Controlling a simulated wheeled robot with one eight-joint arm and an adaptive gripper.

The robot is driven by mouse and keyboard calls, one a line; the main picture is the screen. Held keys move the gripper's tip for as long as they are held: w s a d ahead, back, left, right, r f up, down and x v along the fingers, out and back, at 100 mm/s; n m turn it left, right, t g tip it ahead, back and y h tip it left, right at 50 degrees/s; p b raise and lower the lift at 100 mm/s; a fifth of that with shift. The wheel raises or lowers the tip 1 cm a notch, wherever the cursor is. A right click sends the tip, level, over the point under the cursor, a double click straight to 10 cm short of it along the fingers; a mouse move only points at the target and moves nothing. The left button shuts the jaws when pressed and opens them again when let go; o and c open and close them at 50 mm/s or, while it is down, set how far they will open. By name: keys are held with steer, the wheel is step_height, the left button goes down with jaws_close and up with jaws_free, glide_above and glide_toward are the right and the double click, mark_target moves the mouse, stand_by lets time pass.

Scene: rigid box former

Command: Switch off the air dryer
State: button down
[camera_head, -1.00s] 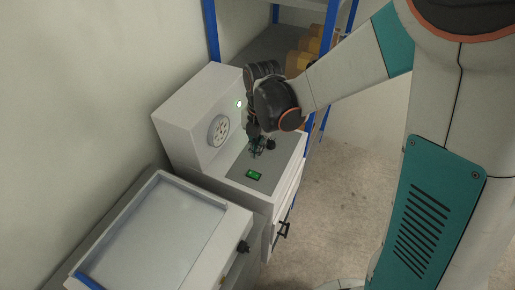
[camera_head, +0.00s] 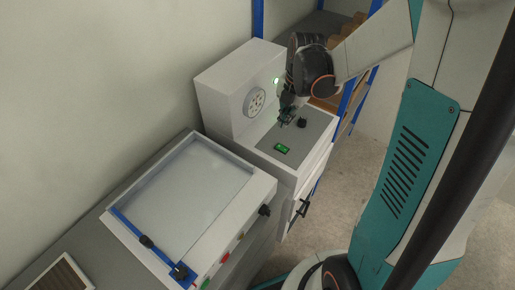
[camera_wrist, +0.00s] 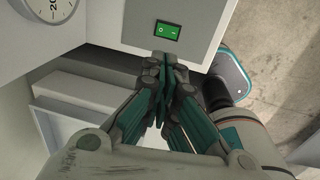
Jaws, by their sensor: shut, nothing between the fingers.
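The air dryer appears to be the white box-shaped unit (camera_head: 232,88) with a grey control panel. A green rocker switch (camera_head: 282,148) sits on the panel. In the wrist view the switch (camera_wrist: 167,30) is bright green with O and I marks, and nothing covers it. In the wrist view my gripper's shut, empty fingertips (camera_wrist: 170,63) appear just below the switch. I cannot tell the gap between fingertips and panel.
A round dial (camera_head: 255,102) and a lit green lamp (camera_head: 276,81) are on the dryer's upright part. A white machine with a framed top (camera_head: 232,168) stands in front. A blue-posted shelf (camera_head: 347,95) with boxes is behind. Open floor lies right.

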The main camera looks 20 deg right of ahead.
mark_target(277, 151)
steer(key=shift+f, duration=0.1)
stand_by(0.4)
steer(key=f+b, duration=0.2)
steer(key=f, duration=0.2)
steer(key=w+f+b, duration=0.1)
steer(key=f, duration=0.4)
steer(key=a+f+b, duration=0.1)
steer(key=f+b, duration=0.1)
steer(key=f, duration=0.2)
steer(key=shift+w+f+b, duration=0.2)
steer(key=shift+f+b, duration=0.15)
steer(key=shift+w+a+f+g, duration=0.1)
steer(key=shift+f+g, duration=0.2)
steer(key=shift+f, duration=0.05)
